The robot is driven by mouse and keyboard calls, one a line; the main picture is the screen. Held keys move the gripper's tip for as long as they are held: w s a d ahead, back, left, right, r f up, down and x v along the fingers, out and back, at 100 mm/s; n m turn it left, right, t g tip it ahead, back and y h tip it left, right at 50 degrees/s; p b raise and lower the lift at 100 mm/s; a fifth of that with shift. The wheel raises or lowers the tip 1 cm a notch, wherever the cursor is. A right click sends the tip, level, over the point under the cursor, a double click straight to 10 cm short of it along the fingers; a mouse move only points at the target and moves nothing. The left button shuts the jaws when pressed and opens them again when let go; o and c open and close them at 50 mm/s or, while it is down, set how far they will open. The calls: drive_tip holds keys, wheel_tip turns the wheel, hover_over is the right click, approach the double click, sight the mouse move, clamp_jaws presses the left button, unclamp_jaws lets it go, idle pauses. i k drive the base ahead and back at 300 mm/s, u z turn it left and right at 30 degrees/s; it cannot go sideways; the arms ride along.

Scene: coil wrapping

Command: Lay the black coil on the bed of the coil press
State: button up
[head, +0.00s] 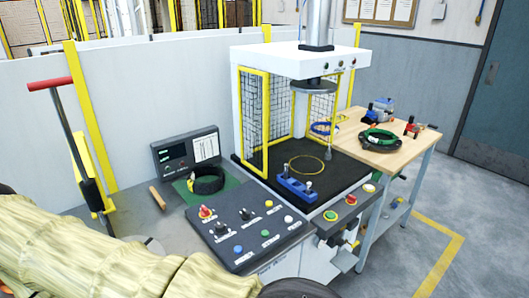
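The black coil (208,186) lies on a green mat (229,197) in front of a small control screen, left of the press. The coil press (303,63) has a white top, yellow-framed mesh guards and a round ram plate (313,87) raised above the bed. The press bed (265,168) is dark and flat, with a yellow ring (292,171) marked on it. No coil lies in the ring. My arm, in a beige cover, crosses the bottom left.
A blue fixture with upright pins (297,190) stands at the bed's front edge. A button panel (245,226) lies in front of the press. A wooden table (416,142) at right holds another dark coil (378,139) and tools. A red-handled lever (62,110) stands at left.

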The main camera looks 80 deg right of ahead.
sight(306, 164)
drive_tip(key=z, duration=1.75)
